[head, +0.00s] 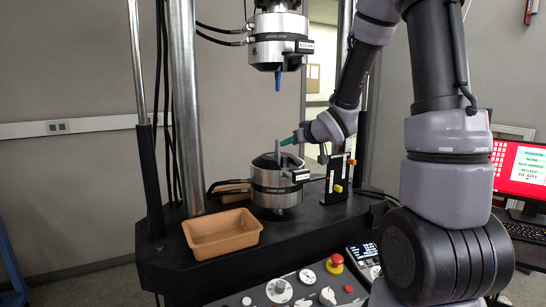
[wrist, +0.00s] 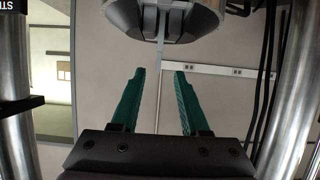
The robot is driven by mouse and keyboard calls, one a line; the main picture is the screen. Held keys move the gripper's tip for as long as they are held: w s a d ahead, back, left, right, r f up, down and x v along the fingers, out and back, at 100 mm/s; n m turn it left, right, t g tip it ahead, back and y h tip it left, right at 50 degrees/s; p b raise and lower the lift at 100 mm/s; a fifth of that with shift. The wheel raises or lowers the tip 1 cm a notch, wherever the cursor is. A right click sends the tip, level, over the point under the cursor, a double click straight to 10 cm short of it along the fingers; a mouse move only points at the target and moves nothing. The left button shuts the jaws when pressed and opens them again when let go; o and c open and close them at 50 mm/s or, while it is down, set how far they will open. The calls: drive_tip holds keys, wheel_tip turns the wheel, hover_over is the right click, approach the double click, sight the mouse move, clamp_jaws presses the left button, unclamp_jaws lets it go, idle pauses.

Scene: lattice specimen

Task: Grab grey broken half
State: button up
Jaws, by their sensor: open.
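The grey broken half (head: 277,149) stands upright in the lower clamp (head: 277,182) of the test machine, with a short length showing above it. My gripper (head: 285,141) has green fingers and comes in from the right, tips close beside the top of the grey half. In the wrist view, which looks upside down, the grey half (wrist: 161,27) hangs from the clamp at the top. My open, empty fingers (wrist: 158,71) point at it, and it lines up with the gap between them, just beyond the tips. A blue half (head: 277,81) sticks down from the upper clamp (head: 279,42).
A tan tray (head: 221,234) stands on the black machine base at the front left, and another tan container (head: 234,190) is behind it. Steel columns flank the clamps. A black panel with coloured knobs (head: 338,174) stands right of the lower clamp.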

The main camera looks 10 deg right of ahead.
sight(278, 152)
drive_tip(key=x, duration=0.5)
drive_tip(key=shift+a, duration=0.1)
drive_tip(key=shift+x, duration=2.9)
drive_tip(key=shift+d, duration=0.2)
clamp_jaws()
